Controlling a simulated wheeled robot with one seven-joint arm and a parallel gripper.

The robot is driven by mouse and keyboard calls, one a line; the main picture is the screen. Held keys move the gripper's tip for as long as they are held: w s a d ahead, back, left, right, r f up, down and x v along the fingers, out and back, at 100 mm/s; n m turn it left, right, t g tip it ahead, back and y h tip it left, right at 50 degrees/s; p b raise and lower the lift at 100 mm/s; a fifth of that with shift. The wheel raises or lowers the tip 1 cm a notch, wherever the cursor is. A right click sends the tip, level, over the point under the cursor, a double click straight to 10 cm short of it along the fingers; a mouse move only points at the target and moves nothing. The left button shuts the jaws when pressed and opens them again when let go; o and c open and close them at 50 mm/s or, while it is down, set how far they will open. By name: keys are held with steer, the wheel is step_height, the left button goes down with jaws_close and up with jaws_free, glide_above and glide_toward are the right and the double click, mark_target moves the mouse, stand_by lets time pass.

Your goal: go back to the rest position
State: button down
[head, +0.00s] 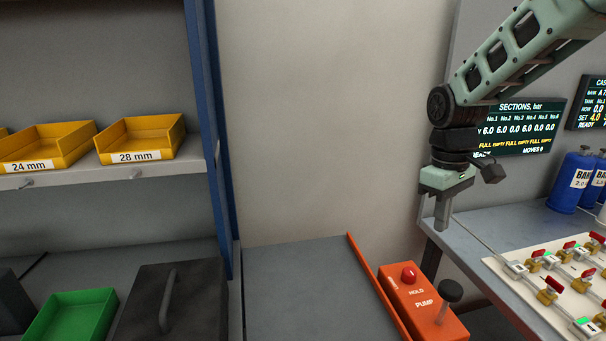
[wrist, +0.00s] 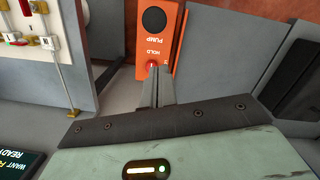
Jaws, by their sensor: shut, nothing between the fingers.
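My gripper (head: 443,213) points down and is shut, with nothing between its fingers. In the head view it hangs in the air near the left end of the valve bench, above and behind the orange pump box. In the wrist view the closed fingers (wrist: 155,88) stretch toward the orange pump box (wrist: 158,22) and overlap the red button in the picture. The box also shows in the head view (head: 415,303), with a red button (head: 409,273), the words HOLD and PUMP, and a black knob (head: 451,290). I cannot tell any touch from the wrist view alone.
A bench (head: 470,245) at the right carries a valve panel (head: 553,291) and blue tanks (head: 571,182). A screen (head: 517,126) is behind my arm. A shelf (head: 110,184) with yellow bins (head: 141,138) stands left. A grey surface (head: 305,290) in the middle is clear.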

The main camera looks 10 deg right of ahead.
steer(key=s+a+f+n, duration=0.1)
steer(key=s+a, duration=0.4)
steer(key=a, duration=0.3)
steer(key=s+a+f+n, duration=0.1)
steer(key=s+a, duration=0.4)
steer(key=a, duration=0.2)
steer(key=s+a+f+n+t+y+b, duration=0.1)
steer(key=s+a, duration=0.5)
steer(key=s, duration=0.5)
steer(key=shift+s+f, duration=0.25)
steer(key=shift+f, duration=0.15)
